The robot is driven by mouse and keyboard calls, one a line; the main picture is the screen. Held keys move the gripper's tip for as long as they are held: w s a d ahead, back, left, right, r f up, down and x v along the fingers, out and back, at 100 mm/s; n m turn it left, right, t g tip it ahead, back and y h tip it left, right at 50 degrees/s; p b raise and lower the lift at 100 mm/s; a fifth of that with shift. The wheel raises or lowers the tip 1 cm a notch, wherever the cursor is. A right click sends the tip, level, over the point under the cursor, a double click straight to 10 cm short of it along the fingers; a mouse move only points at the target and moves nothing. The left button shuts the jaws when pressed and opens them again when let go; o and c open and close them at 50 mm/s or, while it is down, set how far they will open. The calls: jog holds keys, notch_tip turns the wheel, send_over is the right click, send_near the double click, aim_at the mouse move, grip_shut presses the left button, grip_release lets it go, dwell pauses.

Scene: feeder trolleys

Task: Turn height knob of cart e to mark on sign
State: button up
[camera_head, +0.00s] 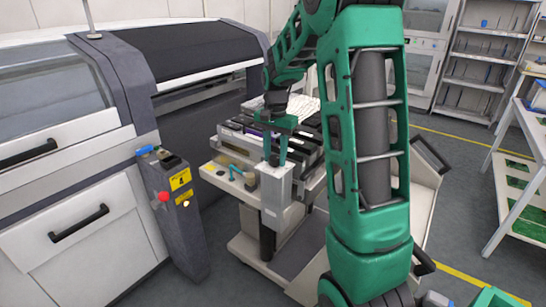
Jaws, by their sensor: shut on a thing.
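A cart (244,246) stands in the middle, beside the large machine. Its letter cannot be read from here. A pale upright column (276,192) rises at its near side. My gripper (275,158) points down at the top of this column and is shut there. The height knob between the fingers is hidden by them, so its angle cannot be seen. A teal-handled part (236,172) lies on the cart's cream ledge, left of my gripper.
The white and grey machine (75,150) fills the left side. A grey post (178,215) with a red button and yellow warning label stands close left of the cart. Dark feeders (310,140) lie on the cart behind my gripper. Shelving (485,60) stands back right, with open floor before it.

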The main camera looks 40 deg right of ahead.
aim_at(274, 157)
jog(key=shift+a+f, duration=0.15)
jog(key=shift+a, duration=0.05)
dwell(0.3)
jog(key=o, duration=1.1)
jog(key=shift+d, duration=0.1)
jog(key=shift+w+r, duration=0.1)
jog(key=shift+r, duration=0.4)
notch_tip(274, 157, up, 10)
jog(key=shift+f, duration=0.1)
